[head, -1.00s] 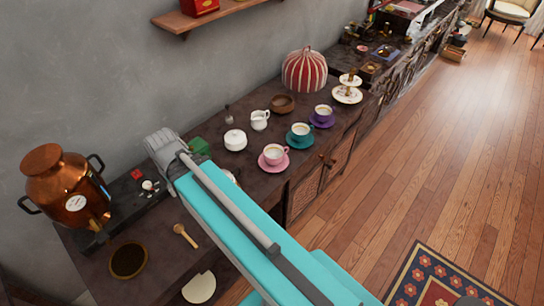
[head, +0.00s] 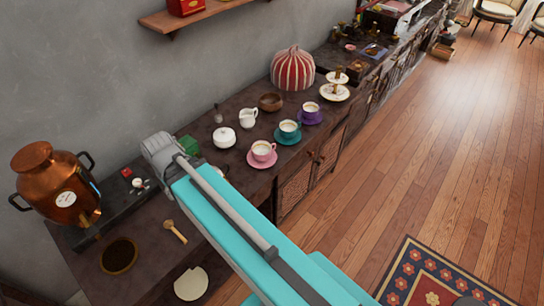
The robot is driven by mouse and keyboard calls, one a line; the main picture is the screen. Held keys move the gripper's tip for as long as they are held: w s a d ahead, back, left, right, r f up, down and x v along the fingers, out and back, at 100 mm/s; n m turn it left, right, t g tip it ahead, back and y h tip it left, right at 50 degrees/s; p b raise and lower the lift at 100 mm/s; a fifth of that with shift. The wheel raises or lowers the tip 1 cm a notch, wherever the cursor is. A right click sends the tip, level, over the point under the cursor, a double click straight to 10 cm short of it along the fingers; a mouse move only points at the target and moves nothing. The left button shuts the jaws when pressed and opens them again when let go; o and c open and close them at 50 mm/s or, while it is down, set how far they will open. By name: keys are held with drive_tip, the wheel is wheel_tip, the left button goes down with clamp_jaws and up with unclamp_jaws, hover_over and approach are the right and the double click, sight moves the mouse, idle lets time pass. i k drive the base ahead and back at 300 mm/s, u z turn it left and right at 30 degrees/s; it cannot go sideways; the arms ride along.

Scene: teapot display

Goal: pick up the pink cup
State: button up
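The pink cup (head: 262,149) stands upright on its pink saucer (head: 250,161) near the front edge of the dark counter, with something pale inside it. My arm, a turquoise and grey link, reaches in from the lower right to the counter's left part, left of the pink cup. My gripper cannot be made out; the grey end of the arm link shows, but no fingertips do. Nothing covers the pink cup in this view.
A teal cup (head: 289,128) and a purple cup (head: 311,107) stand on saucers to the right. A white sugar bowl (head: 224,138), a creamer (head: 248,118) and a wooden bowl (head: 270,102) are behind. A copper urn (head: 62,190) stands at left.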

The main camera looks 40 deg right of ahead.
sight(261, 150)
drive_tip(key=k, duration=1.4)
drive_tip(key=z, duration=1.5)
drive_tip(key=i, duration=1)
